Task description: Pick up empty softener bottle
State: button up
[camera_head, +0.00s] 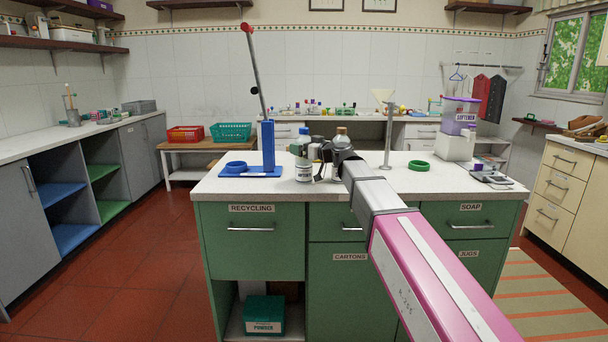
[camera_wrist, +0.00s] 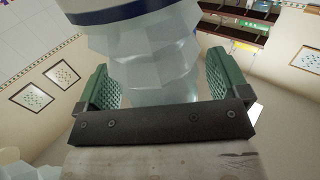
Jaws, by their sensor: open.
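In the wrist view a translucent ribbed bottle (camera_wrist: 160,60) with a blue band lies between the two green pads of my gripper (camera_wrist: 160,78). The jaws are open around it, with a gap at the right pad; contact at the left is unclear. I cannot read which bottle is the softener one.
A blue stand with a tilted lever (camera_head: 268,148) is to the left. The counter's front strip (camera_head: 240,186) is clear.

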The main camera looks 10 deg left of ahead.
jog(key=c, duration=1.2)
jog(key=shift+r, duration=0.1)
